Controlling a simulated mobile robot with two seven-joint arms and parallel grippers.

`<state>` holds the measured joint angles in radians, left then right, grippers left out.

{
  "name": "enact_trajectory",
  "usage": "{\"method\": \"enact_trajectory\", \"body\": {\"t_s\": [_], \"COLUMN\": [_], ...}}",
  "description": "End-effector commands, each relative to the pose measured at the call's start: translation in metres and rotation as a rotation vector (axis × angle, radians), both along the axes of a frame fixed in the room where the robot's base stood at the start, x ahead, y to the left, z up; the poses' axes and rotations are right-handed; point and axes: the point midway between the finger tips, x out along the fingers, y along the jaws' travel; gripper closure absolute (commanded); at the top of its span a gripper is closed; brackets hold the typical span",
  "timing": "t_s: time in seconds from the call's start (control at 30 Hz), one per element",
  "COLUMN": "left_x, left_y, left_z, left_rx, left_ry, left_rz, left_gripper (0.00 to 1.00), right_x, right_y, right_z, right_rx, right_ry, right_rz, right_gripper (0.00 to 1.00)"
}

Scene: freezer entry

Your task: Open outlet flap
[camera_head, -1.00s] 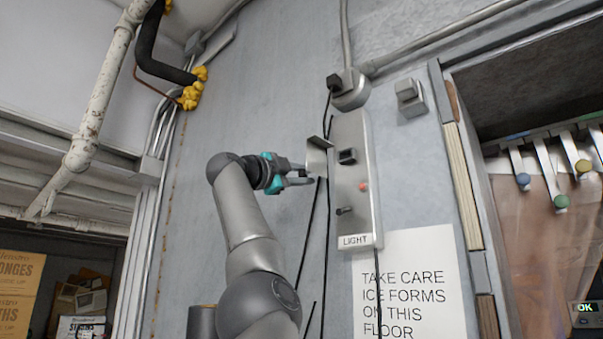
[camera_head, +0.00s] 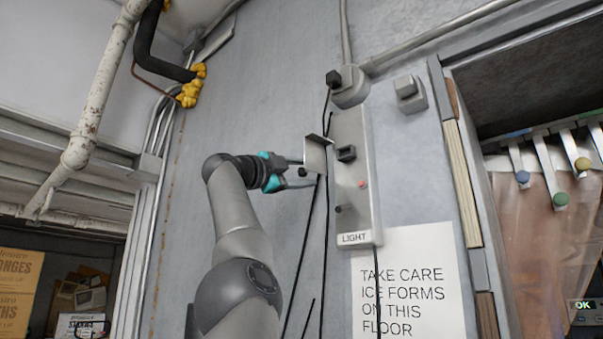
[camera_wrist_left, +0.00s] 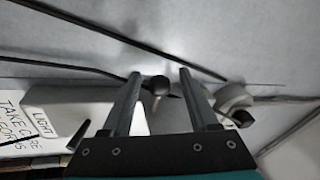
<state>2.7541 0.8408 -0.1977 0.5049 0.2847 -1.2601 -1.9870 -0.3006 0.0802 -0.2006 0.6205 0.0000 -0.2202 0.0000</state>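The outlet flap (camera_head: 317,157) is a small pale metal plate with a dark top edge. It stands out at the left side of the grey LIGHT panel (camera_head: 357,205), and a dark square fitting (camera_head: 346,154) shows just right of it. A small dark knob (camera_head: 302,172) is at the flap's lower left. My left gripper (camera_head: 300,176) is at the flap's left, one finger above the knob and one below. In the left wrist view its fingers (camera_wrist_left: 160,76) are spread, with the round dark knob (camera_wrist_left: 158,86) between them. Contact cannot be told. My right gripper is not in view.
Black cables (camera_head: 313,225) hang close by the panel and gripper. A "TAKE CARE" sign (camera_head: 408,275) is below right. A doorway with strip curtain (camera_head: 537,235) is at right. The bare grey wall (camera_head: 250,90) is clear above my arm.

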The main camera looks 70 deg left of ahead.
Motion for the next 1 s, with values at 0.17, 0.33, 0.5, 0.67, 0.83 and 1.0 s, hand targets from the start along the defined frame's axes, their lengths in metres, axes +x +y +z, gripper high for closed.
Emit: {"method": "enact_trajectory", "body": {"t_s": [0.17,0.33,0.5,0.67,0.83,1.0], "left_x": [0.0,-0.006,-0.027,-0.06,-0.094,-0.118], "left_y": [0.0,-0.003,-0.014,-0.03,-0.048,-0.06], "left_z": [0.0,-0.003,-0.011,-0.023,-0.032,-0.038], "left_rx": [0.0,0.0,0.002,0.002,0.002,0.0], "left_ry": [0.001,-0.001,-0.004,-0.004,-0.003,-0.003], "left_rz": [0.0,0.0,0.001,0.002,0.001,0.001], "left_gripper": [0.4,0.4,0.4,0.4,0.4,0.4], "right_x": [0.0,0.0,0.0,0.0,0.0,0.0], "right_y": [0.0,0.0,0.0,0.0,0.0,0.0], "right_z": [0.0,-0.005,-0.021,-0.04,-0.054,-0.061], "right_rx": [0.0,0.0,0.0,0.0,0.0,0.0], "right_ry": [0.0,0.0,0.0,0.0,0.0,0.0], "right_rz": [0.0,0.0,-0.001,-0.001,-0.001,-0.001], "right_gripper": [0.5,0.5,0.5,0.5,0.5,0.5]}}
